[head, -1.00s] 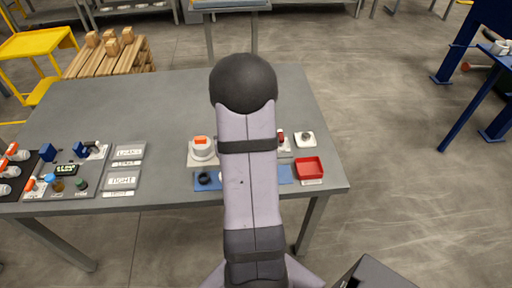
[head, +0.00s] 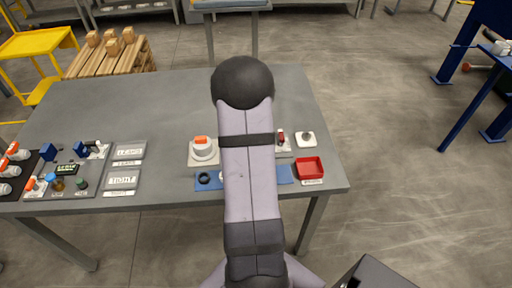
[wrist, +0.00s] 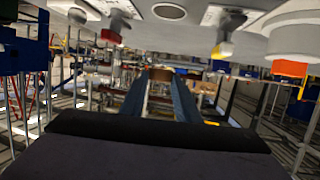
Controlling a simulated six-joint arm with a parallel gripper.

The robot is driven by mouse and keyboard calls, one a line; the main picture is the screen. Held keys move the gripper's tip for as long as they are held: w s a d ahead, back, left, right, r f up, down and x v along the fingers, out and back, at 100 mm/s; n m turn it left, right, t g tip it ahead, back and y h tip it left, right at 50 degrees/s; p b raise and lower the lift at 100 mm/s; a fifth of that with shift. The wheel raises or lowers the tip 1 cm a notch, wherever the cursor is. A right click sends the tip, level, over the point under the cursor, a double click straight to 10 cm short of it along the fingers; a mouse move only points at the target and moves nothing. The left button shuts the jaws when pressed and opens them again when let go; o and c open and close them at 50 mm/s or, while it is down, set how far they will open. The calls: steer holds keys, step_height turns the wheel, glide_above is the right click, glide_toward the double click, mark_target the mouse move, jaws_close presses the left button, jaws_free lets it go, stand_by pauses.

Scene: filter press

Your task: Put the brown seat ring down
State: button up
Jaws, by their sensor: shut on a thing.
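The brown seat ring (wrist: 162,74) shows as a small brown piece between the fingertips of my gripper (wrist: 160,82) in the wrist view. My gripper is shut on it, and the table surface lies beyond the fingertips at the top of that tilted view. I cannot tell the gap between ring and table. In the head view my arm hides the gripper and ring. A blue mat (head: 284,174) lies at the table's front edge, partly behind my arm, with a black ring (head: 204,178) on its left part.
A red tray (head: 309,168) sits right of the mat. Behind are a white fitting with an orange part (head: 203,149) and a white plate with a grey knob (head: 306,139). LEAKS (head: 128,151) and TIGHT (head: 122,179) trays stand left. The table's rear (head: 150,100) is clear.

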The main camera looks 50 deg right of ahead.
steer(key=shift+f, duration=4.2)
steer(key=shift+f, duration=0.25)
steer(key=o, duration=1)
steer(key=shift+r, duration=0.1)
steer(key=shift+s+a, duration=0.1)
steer(key=shift+a, duration=0.15)
steer(key=v, duration=0.3)
steer(key=p+v, duration=0.1)
steer(key=v, duration=0.1)
steer(key=shift+a+r, duration=0.15)
steer(key=shift+r, duration=0.3)
steer(key=shift+s+a+r+p, duration=0.1)
steer(key=shift+s+a+p, duration=0.15)
steer(key=shift+a+p, duration=0.55)
